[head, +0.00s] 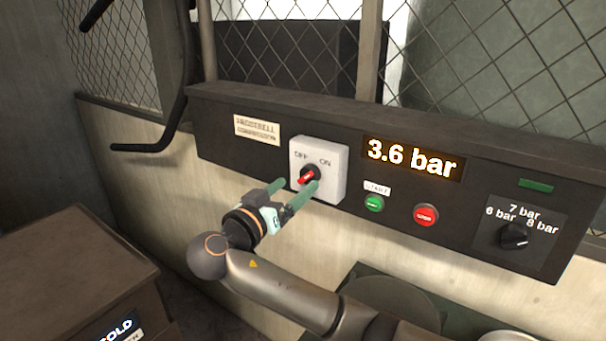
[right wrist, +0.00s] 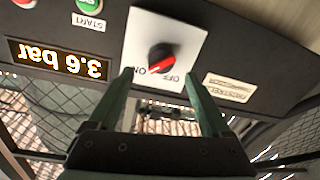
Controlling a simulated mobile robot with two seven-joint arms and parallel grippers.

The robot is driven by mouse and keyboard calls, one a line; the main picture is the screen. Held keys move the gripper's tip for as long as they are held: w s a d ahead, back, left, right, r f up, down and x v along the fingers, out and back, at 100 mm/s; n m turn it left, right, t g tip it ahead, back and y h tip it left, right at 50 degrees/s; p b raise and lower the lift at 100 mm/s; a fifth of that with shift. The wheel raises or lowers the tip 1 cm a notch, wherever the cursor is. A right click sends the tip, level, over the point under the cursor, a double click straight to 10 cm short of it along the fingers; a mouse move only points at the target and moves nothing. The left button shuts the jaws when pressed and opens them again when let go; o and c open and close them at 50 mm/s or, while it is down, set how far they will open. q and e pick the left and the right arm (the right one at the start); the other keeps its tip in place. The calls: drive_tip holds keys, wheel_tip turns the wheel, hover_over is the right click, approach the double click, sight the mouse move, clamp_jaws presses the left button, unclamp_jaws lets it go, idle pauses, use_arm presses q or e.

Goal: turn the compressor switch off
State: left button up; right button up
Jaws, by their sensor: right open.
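The compressor switch (head: 309,174) is a black round knob with a red handle on a white square plate (head: 333,163), marked OFF at upper left and ON at upper right. The handle is tilted, its line running toward the ON mark. The switch also shows upside down in the right wrist view (right wrist: 161,57). My right gripper (head: 299,186) is open, its two green fingers pointing at the plate, one on either side of the handle as seen from the head. In the right wrist view nothing lies between the fingers; contact cannot be told. My left gripper is not in view.
The dark panel also bears a 3.6 bar display (head: 412,159), a green START button (head: 374,204), a red stop button (head: 426,215) and a pressure dial (head: 513,236). Wire mesh stands behind it. A brown cabinet (head: 75,265) stands at lower left.

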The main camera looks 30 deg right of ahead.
sight(304, 178)
drive_tip(key=shift+p+x, duration=0.35)
drive_tip(key=shift+x, duration=1.95)
clamp_jaws()
